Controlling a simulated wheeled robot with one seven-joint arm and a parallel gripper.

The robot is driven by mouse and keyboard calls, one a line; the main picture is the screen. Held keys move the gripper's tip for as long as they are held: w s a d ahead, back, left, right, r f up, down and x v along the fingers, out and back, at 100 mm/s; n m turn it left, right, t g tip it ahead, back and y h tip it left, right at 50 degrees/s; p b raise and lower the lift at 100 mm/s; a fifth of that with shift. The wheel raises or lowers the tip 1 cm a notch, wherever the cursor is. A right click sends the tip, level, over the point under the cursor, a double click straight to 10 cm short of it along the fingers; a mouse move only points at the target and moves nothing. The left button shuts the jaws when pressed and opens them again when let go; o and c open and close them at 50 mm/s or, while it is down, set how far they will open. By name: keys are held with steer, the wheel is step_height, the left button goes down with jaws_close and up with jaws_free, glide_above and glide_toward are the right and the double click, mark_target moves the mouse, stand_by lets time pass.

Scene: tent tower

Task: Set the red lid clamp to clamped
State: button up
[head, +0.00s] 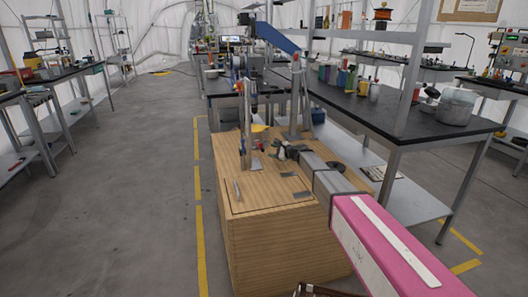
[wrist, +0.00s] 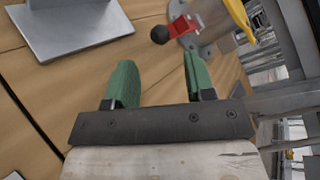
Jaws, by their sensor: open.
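The red lid clamp (wrist: 184,26) shows at the top of the wrist view, with a black ball knob on its left end. It sits by a grey round metal base with bolt holes. My gripper (wrist: 160,75) has two green fingers spread apart with nothing between them. The clamp is just beyond the fingertips, towards the right finger, and no contact shows. In the head view my gripper (head: 283,152) is low over the wooden box (head: 262,200). The clamp is too small there to make out its setting.
A yellow part (wrist: 240,18) stands beside the clamp. A grey metal plate (wrist: 80,35) lies on the wood at upper left. Metal uprights (head: 246,125) stand on the box. A black-topped bench (head: 380,112) is to the right; the floor at left is clear.

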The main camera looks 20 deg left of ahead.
mark_target(264, 150)
steer(key=x, duration=0.6)
steer(key=shift+w+a+f, duration=0.1)
steer(key=shift+a, duration=0.25)
jaws_close()
